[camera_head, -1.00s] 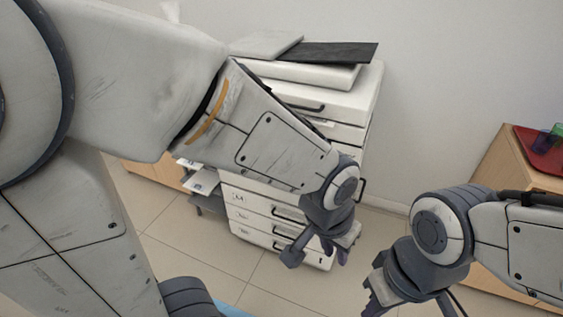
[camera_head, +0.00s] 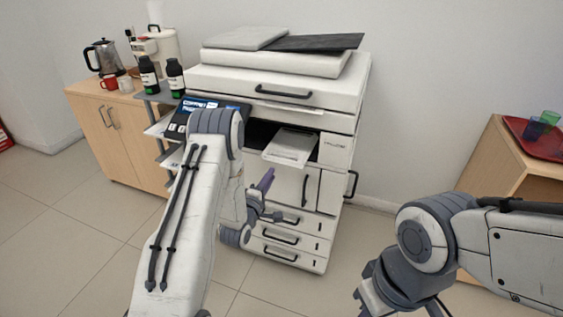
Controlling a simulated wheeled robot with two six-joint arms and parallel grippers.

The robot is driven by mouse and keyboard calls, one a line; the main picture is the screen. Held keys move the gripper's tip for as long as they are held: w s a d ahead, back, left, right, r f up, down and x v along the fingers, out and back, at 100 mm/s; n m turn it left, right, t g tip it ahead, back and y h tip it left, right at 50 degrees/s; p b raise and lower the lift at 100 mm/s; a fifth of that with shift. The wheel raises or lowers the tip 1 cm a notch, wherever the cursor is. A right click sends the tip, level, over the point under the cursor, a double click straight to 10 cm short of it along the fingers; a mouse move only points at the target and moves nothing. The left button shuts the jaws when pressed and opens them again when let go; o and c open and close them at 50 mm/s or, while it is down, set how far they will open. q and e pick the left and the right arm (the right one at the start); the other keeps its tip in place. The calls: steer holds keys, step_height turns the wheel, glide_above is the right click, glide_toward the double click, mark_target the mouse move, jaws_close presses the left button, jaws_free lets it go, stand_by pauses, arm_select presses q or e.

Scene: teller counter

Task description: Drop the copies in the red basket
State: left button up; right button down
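The white copier (camera_head: 275,95) stands against the wall. A tray (camera_head: 291,147) juts from its front with what looks like pale paper on it; I cannot tell whether these are the copies. My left gripper (camera_head: 271,198) is in front of the copier's lower drawers, below the tray, with its fingers apart and nothing visible between them. My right gripper (camera_head: 400,306) is at the bottom edge, partly cut off, with its fingers apart. No red basket is clearly identifiable; a small red thing (camera_head: 5,137) is cut off at the far left edge.
A wooden cabinet (camera_head: 125,140) at left holds a kettle (camera_head: 104,57), cups and a coffee machine. Dark bottles (camera_head: 149,75) stand beside the copier. A wooden cabinet (camera_head: 500,165) at right bears a red tray (camera_head: 545,142) with coloured cups. Tiled floor is clear at left.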

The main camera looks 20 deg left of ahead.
mark_target(284, 155)
arm_select(q)
steer(key=w+b, duration=0.1)
steer(key=w, duration=0.7)
steer(key=shift+w+d+b, duration=0.1)
steer(key=shift+d+b, duration=0.05)
steer(key=shift+b, duration=0.25)
steer(key=shift+w+b, duration=0.3)
steer(key=shift+w, duration=0.5)
steer(key=shift+r, duration=0.1)
jaws_close()
stand_by(0.3)
